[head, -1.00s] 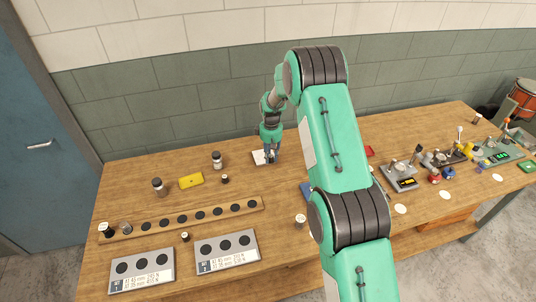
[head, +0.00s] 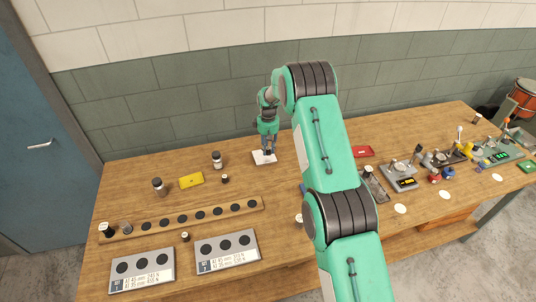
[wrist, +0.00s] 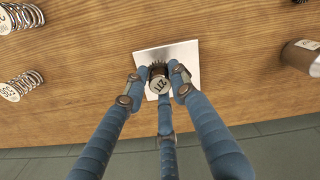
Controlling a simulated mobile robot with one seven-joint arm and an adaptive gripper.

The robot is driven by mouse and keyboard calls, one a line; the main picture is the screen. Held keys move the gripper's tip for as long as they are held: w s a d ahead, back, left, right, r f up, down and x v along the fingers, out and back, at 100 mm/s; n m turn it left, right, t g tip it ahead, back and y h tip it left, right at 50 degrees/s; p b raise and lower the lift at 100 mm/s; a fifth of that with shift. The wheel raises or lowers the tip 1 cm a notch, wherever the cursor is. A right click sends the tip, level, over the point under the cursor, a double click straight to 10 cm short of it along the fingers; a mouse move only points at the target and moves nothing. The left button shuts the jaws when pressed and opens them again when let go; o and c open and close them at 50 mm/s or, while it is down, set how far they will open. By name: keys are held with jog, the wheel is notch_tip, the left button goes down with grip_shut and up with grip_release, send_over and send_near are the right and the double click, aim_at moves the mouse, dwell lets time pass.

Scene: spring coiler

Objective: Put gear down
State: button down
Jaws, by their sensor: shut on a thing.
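My gripper (head: 269,151) points down over a white square plate (head: 258,158) at the back middle of the bench. In the wrist view, the three blue fingers of my gripper (wrist: 160,74) close around a small gear (wrist: 159,82) with dark teeth and a pale labelled end. The gear lies over the white plate (wrist: 186,52), near its middle. I cannot tell whether the gear touches the plate. In the head view the fingers hide the gear.
A long wooden rack (head: 160,229) with dark holes and grey label trays (head: 228,262) lie in front. A red tray (head: 363,151) and devices (head: 400,181) are to the right.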

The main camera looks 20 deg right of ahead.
aim_at(268, 153)
jog(key=shift+f, duration=1.7)
jog(key=shift+f, duration=0.1)
jog(key=c, duration=1.4)
grip_release()
jog(key=shift+c, duration=0.2)
jog(key=shift+r, duration=6.1)
